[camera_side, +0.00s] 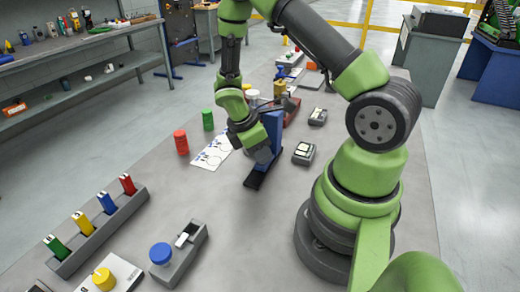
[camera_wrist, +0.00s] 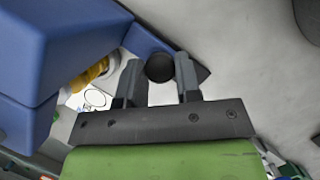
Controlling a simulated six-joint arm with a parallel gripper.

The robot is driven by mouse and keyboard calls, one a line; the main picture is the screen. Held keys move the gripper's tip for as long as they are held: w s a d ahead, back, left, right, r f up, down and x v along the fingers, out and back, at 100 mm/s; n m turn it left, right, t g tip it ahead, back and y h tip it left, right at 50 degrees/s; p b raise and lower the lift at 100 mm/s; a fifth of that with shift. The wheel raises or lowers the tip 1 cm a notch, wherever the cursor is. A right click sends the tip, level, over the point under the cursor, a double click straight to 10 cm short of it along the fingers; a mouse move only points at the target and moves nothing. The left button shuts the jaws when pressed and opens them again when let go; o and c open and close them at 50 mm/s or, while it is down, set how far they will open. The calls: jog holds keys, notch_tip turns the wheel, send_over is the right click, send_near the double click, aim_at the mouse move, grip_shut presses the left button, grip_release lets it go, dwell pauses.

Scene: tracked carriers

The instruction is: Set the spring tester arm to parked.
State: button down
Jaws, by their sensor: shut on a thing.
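My gripper (camera_side: 263,157) is beside the blue stand, pointing down and tilted. In the wrist view my gripper (camera_wrist: 157,70) has its two fingers on either side of a round black knob (camera_wrist: 159,67), shut on it. The tester arm behind the knob is hidden, so its angle cannot be told.
A white sheet with printed circles (camera_side: 211,155), a green cylinder (camera_side: 207,119) and a red cylinder (camera_side: 181,142) stand left of the tester. A small grey box (camera_side: 303,154) is close on its right. A rack of coloured pieces (camera_side: 100,232) lies at front left. Table between is clear.

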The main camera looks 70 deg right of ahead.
jog(key=a, duration=1)
jog(key=shift+a, duration=0.25)
jog(key=c, duration=0.8)
grip_release()
jog(key=v, duration=1)
jog(key=s+r+m+t+y, duration=0.1)
jog(key=s+r+m+t, duration=0.2)
jog(key=r, duration=0.3)
jog(key=s+a+r+m+t+y, duration=0.1)
jog(key=s+r+m+t+y, duration=0.1)
jog(key=s+r+m+t, duration=0.2)
jog(key=s+r+m+t+y, duration=0.2)
jog(key=s+r+m+t, duration=0.1)
jog(key=r+m, duration=0.3)
jog(key=shift+s+a+r, duration=0.15)
jog(key=shift+r, duration=0.7)
